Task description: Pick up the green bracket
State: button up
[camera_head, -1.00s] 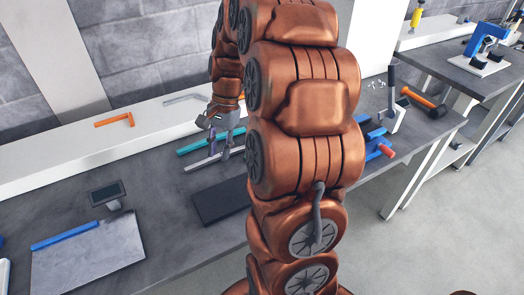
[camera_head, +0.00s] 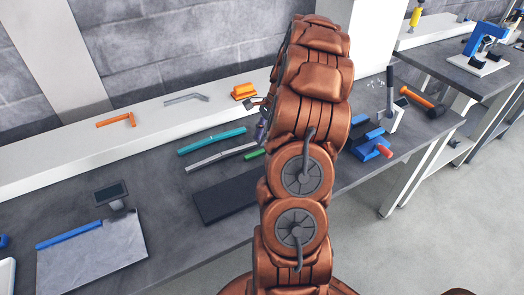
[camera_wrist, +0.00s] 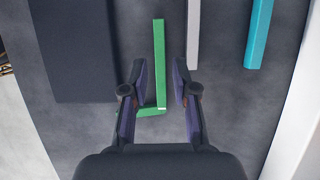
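The green bracket (camera_wrist: 159,60) is an L-shaped piece lying on the dark bench top in the wrist view. Its long arm points away from my gripper and its short arm turns left near the fingertips. My gripper (camera_wrist: 158,92) is open above it, with the bracket's long arm and corner lined up between the two fingers. The left finger hides part of the short arm. In the head view only a small end of the green bracket (camera_head: 254,153) shows; my arm hides the rest and most of the gripper.
A grey strip (camera_head: 222,157) and a teal strip (camera_head: 212,141) lie beside the bracket. A dark flat block (camera_head: 226,199) lies on its other side. Orange (camera_head: 116,121) and grey (camera_head: 187,98) brackets lie on the white ledge. A blue clamp (camera_head: 370,143) stands at right.

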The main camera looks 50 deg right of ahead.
aim_at(257, 152)
jog(key=x, duration=0.1)
jog(key=p+x, duration=0.2)
jog(key=x, duration=0.1)
jog(key=shift+s+d+f, duration=0.2)
jog(key=shift+d, duration=0.05)
jog(key=shift+w+f, duration=0.1)
jog(key=shift+f, duration=0.4)
jog(key=shift+c, duration=0.2)
jog(key=shift+a, duration=0.1)
grip_shut()
